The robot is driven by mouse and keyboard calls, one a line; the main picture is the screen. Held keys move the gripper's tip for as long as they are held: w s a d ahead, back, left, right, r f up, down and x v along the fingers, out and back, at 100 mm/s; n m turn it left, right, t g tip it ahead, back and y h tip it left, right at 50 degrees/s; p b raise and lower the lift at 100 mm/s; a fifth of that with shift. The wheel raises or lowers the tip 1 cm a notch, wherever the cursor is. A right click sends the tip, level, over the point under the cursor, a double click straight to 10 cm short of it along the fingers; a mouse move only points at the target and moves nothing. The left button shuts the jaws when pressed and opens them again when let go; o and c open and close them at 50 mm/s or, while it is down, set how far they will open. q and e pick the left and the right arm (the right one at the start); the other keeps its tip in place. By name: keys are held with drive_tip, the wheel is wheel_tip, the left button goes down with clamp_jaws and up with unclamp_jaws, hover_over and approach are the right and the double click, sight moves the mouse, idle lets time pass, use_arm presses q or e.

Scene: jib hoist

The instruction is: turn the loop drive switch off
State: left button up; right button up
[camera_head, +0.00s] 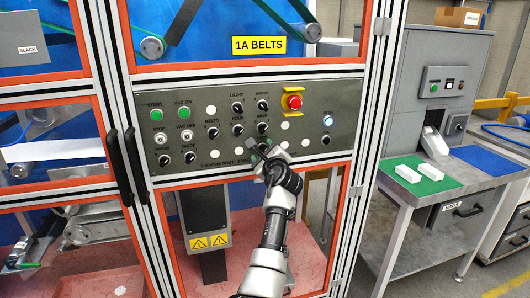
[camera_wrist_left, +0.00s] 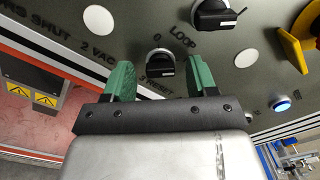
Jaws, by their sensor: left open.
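The loop switch is a small black rotary knob (camera_wrist_left: 160,65) on the grey control panel (camera_head: 290,150). In the left wrist view a "LOOP" label is printed to its upper right, with a "0" just above it. My left gripper (camera_wrist_left: 158,82) is open, its green fingers on either side of this knob with gaps to both. I cannot tell whether they touch the panel. In the head view the left gripper (camera_head: 268,153) is at the panel's lower middle and hides this knob. The knob's exact setting is hard to read. My right gripper is not in view.
Another black knob (camera_wrist_left: 215,14) is close above right. A red emergency stop (camera_head: 294,102) on yellow and a lit button (camera_head: 328,120) are to the right. Black door handles (camera_head: 118,165) stick out at left. A side table (camera_head: 420,205) with white blocks stands right.

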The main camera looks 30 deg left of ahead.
use_arm(q)
drive_tip(key=c, duration=0.9)
drive_tip(key=shift+n, duration=0.3)
drive_tip(key=shift+f+n+b, duration=0.2)
drive_tip(key=shift+n+b, duration=5.65)
drive_tip(key=shift+n, duration=2.85)
